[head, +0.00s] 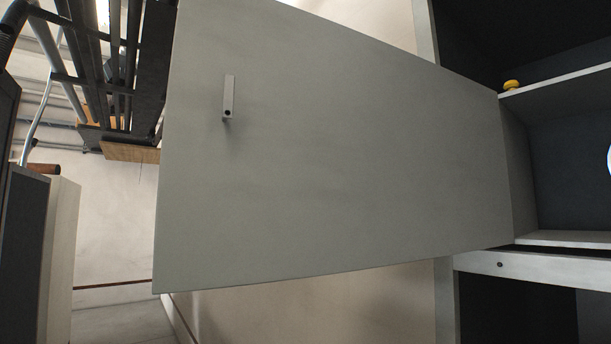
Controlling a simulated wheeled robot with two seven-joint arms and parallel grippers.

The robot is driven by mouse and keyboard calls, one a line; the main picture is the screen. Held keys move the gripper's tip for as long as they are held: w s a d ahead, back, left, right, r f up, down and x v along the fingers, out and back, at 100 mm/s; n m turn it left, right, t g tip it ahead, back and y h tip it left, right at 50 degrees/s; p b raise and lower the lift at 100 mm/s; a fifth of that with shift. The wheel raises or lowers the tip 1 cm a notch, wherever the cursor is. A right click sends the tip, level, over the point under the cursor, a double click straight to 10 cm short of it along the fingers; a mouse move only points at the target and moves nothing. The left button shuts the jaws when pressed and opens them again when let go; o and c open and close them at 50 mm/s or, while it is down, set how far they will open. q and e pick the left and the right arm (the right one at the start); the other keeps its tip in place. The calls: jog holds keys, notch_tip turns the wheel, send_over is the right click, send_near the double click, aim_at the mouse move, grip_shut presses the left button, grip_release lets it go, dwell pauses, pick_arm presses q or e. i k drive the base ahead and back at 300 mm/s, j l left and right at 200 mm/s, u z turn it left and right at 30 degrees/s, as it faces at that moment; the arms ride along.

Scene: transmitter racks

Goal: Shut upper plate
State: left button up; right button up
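The upper plate (350,165) is a large flat grey door that fills the middle of the head view. It stands swung open from the rack on the right, with its far right edge at the rack frame and its free edge at the left. A small grey handle (229,97) sits on its face near the upper left. Neither of my grippers is in view.
The open rack (553,264) at the right has shelves, with a small yellow object (511,85) on the upper one. A blue and white round edge (609,160) shows at the right border. Dark metal framework hangs at the upper left. A cabinet (62,240) stands at the left; floor (120,321) shows beside it.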

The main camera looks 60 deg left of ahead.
aim_at(342, 149)
jog(key=k+j, duration=0.1)
jog(key=j, duration=0.3)
jog(key=j+z, duration=0.1)
jog(key=j, duration=0.3)
jog(key=k+j, duration=0.15)
jog(key=j, duration=0.25)
jog(key=k+j+z, duration=0.1)
jog(key=j, duration=0.3)
jog(key=k+j, duration=0.1)
jog(key=j, duration=0.25)
jog(key=l+u, duration=0.4)
jog(key=i+l, duration=0.05)
